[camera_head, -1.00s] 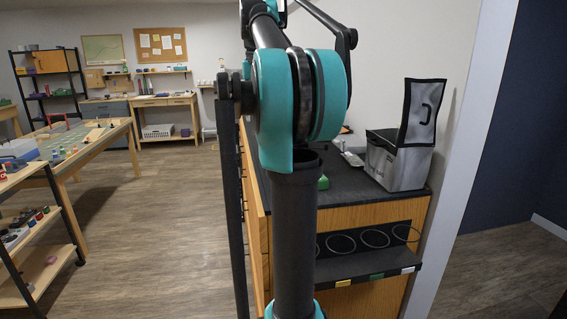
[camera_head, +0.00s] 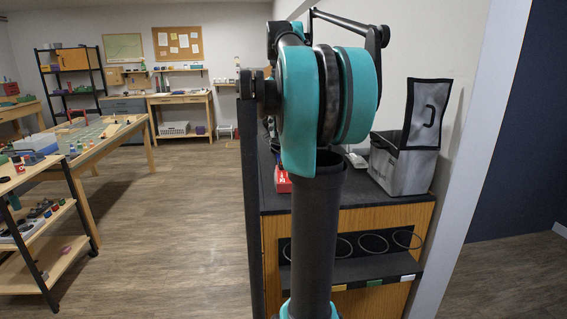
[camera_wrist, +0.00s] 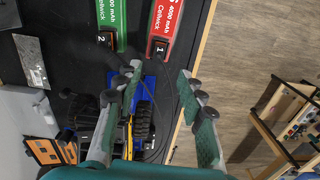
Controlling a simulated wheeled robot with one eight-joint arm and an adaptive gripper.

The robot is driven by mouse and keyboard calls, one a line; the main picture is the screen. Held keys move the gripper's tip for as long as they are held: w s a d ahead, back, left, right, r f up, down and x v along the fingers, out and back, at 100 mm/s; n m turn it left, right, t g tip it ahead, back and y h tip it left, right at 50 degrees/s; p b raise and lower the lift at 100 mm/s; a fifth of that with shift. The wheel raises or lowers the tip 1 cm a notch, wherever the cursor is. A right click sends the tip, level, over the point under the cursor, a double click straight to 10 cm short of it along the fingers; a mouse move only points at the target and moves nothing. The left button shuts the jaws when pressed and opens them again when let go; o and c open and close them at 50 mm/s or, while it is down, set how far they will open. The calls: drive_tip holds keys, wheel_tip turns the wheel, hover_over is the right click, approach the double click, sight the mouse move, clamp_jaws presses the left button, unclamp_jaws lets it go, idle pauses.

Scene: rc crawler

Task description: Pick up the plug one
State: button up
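In the wrist view, a red battery pack (camera_wrist: 177,18) with a dark end marked "1" (camera_wrist: 161,49) lies on the dark worktop near its edge. A green pack (camera_wrist: 121,14) with an end marked "2" (camera_wrist: 104,41) lies to its left. Thin black cables run by these ends; I cannot make out a separate plug. My gripper (camera_wrist: 160,72) is open and empty, its fingertips apart over the worktop just below the red pack's end in the picture. A blue vehicle with black wheels (camera_wrist: 143,122) lies partly hidden behind the left finger. In the head view, the red pack (camera_head: 283,181) is partly hidden by my arm.
A grey open-lidded bag (camera_head: 399,166) stands on the worktop's right side. The wrist view shows an orange-and-black case (camera_wrist: 42,150) and a metal plate (camera_wrist: 31,60).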

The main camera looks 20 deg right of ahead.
drive_tip(key=shift+s+f, duration=0.15)
drive_tip(key=shift+f, duration=4.25)
clamp_jaws()
